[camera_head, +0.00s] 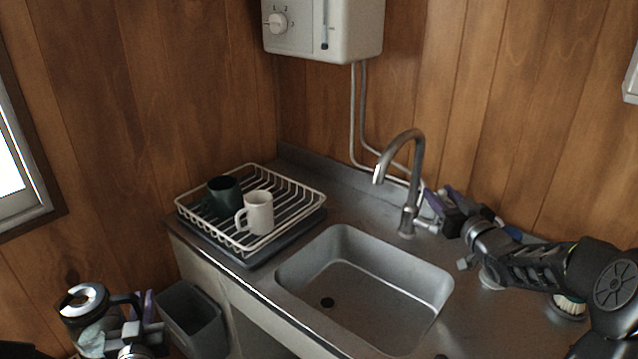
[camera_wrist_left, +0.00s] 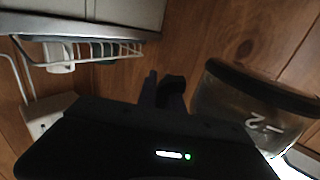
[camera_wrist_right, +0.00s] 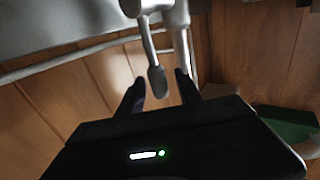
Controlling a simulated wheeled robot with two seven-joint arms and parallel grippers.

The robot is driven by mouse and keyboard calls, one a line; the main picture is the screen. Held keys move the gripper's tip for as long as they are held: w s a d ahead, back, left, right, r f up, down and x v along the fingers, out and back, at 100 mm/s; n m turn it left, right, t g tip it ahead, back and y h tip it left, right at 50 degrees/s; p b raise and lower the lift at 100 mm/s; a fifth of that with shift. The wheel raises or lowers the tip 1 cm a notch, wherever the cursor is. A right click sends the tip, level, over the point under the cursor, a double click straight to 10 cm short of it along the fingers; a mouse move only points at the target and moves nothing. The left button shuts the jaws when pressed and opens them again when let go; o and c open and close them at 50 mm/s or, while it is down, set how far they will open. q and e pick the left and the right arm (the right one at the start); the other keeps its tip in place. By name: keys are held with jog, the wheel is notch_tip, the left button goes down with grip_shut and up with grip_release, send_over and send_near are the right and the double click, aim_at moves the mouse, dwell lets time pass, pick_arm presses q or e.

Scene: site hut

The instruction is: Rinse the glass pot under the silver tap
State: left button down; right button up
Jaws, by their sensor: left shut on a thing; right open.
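The glass pot (camera_head: 88,318) with a dark rim is at the lower left of the head view, left of the counter and away from the sink. In the left wrist view the pot (camera_wrist_left: 245,112) shows a white marking. My left gripper (camera_head: 146,308) is shut on its handle. The silver tap (camera_head: 408,180) stands behind the sink (camera_head: 360,290), its spout pointing over the basin; no water shows. My right gripper (camera_head: 447,208) is open beside the tap. In the right wrist view the tap's lever (camera_wrist_right: 157,78) lies between the fingertips, apparently without being gripped.
A white wire rack (camera_head: 300,190) with a dark green mug (camera_head: 222,190) and a white mug (camera_head: 259,212) stands left of the sink. A grey bin (camera_head: 190,315) is below the counter's left end. A brush (camera_head: 569,306) lies under my right arm. A water heater (camera_head: 345,28) hangs above.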

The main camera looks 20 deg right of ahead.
grip_shut()
dwell(0.4)
dwell(1.0)
